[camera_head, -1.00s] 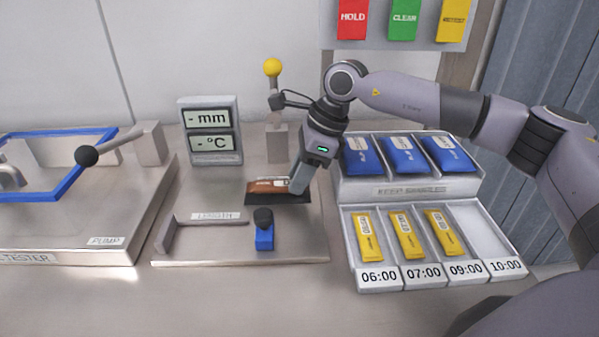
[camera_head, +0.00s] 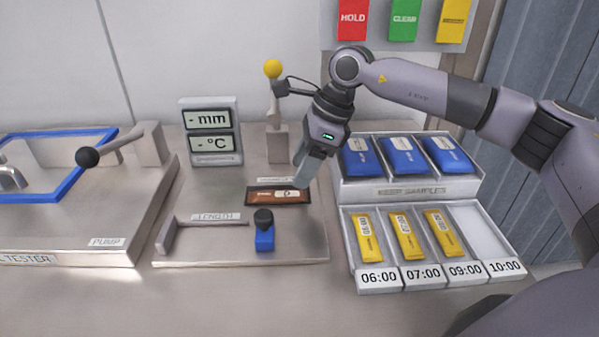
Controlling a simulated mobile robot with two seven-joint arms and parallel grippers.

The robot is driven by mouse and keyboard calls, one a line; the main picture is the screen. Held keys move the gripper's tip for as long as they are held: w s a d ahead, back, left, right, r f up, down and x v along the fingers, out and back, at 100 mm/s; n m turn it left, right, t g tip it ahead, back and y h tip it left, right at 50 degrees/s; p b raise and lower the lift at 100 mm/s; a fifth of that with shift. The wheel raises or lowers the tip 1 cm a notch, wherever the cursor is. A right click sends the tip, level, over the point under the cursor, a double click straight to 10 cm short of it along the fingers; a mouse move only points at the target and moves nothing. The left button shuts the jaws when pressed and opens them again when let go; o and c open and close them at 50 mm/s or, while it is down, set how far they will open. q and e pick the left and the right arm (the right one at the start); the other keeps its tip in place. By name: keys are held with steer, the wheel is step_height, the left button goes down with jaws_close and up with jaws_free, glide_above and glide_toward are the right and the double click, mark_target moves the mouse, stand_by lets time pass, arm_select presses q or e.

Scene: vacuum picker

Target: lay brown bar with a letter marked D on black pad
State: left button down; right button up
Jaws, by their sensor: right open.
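The brown bar (camera_head: 265,195) has a pale label with a letter at its right part, which looks like a D but is small. It lies flat on the black pad (camera_head: 308,197), whose dark edge shows around it, on the metal plate. My right gripper (camera_head: 302,178) is open and empty just above and behind the bar's right end, apart from it. The fingers point down and slightly left. My left gripper is not in view.
A blue block with a black knob (camera_head: 264,238) stands in front of the pad. A display (camera_head: 211,131) and a yellow-balled lever (camera_head: 272,69) stand behind. Yellow sachets (camera_head: 405,236) and blue packs (camera_head: 402,156) fill trays at right; the 10:00 slot (camera_head: 486,232) is empty.

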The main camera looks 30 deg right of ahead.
steer(key=v, duration=1)
